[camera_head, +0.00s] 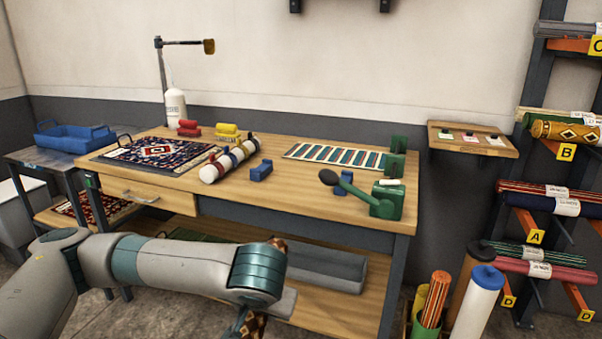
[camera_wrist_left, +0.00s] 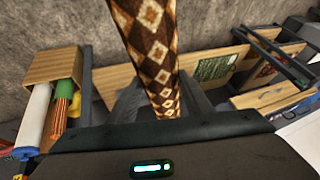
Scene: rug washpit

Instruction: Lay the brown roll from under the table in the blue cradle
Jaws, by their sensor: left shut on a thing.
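The brown roll (camera_wrist_left: 150,50), patterned with cream and dark diamonds, is between the fingers of my left gripper (camera_wrist_left: 162,98), which is shut on it. In the head view, my left forearm and wrist hide most of the roll (camera_head: 252,326); parts show below and behind the wrist. My left gripper (camera_head: 272,308) is in front of the table's lower shelf, below the tabletop. Whether another blue piece lies behind the striped roll, I cannot tell. My right gripper is not in view.
On the table (camera_head: 310,190), a white striped roll (camera_head: 228,162) lies left of the blue piece. A green lever device (camera_head: 386,199) stands right of it. Red (camera_head: 188,128) and yellow (camera_head: 228,130) blocks are behind. Upright rolls (camera_head: 478,302) stand at the lower right.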

